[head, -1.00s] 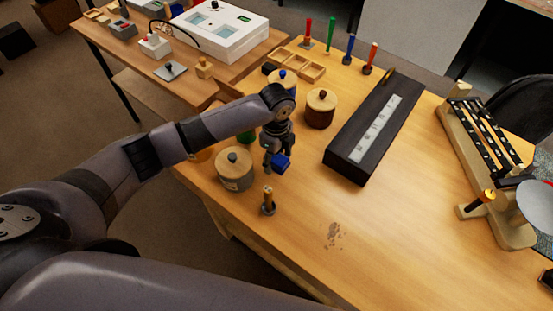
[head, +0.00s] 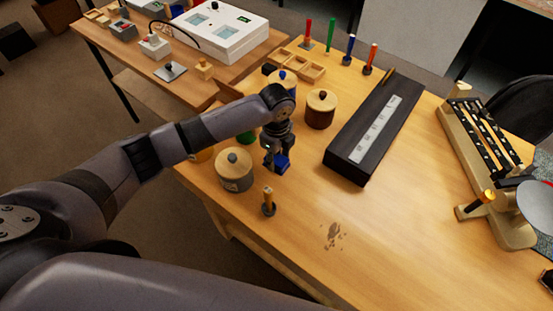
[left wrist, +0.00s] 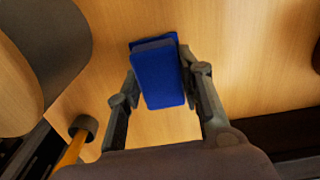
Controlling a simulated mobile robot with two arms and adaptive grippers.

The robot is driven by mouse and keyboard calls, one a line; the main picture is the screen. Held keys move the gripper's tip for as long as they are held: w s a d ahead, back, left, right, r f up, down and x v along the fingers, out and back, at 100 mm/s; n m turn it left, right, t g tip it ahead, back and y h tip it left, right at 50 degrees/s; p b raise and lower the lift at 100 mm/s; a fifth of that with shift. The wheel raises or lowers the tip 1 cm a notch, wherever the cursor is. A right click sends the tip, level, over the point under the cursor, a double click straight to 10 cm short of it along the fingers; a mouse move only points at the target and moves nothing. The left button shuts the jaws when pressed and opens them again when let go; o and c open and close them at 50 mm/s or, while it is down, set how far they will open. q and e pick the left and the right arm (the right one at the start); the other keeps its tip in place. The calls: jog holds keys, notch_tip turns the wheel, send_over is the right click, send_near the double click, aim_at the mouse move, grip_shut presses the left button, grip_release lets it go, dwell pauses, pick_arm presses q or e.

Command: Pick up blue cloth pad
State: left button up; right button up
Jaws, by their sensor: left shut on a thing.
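The blue cloth pad (head: 283,163) is a small blue block at my left gripper's fingertips, beside the grey lidded pot in the head view. In the left wrist view the blue pad (left wrist: 160,77) sits between the two fingers, with a darker blue-grey strip on its near top edge. My left gripper (head: 275,163) points down over the table and is shut on the pad; it also shows in the left wrist view (left wrist: 157,90). I cannot tell whether the pad touches the table. My right gripper is not in view.
A grey lidded pot (head: 236,178) stands left of the gripper, and a wooden-handled tool (head: 268,203) stands in front. A brown pot (head: 320,112) and a long dark box (head: 350,162) are behind and right. Dark crumbs (head: 334,234) lie on the otherwise clear front table.

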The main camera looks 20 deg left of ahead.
aim_at(277, 158)
pick_arm(q)
notch_tip(277, 158, up, 20)
jog(key=b, duration=0.1)
dwell(0.4)
jog(key=o, duration=0.5)
jog(key=c, duration=0.5)
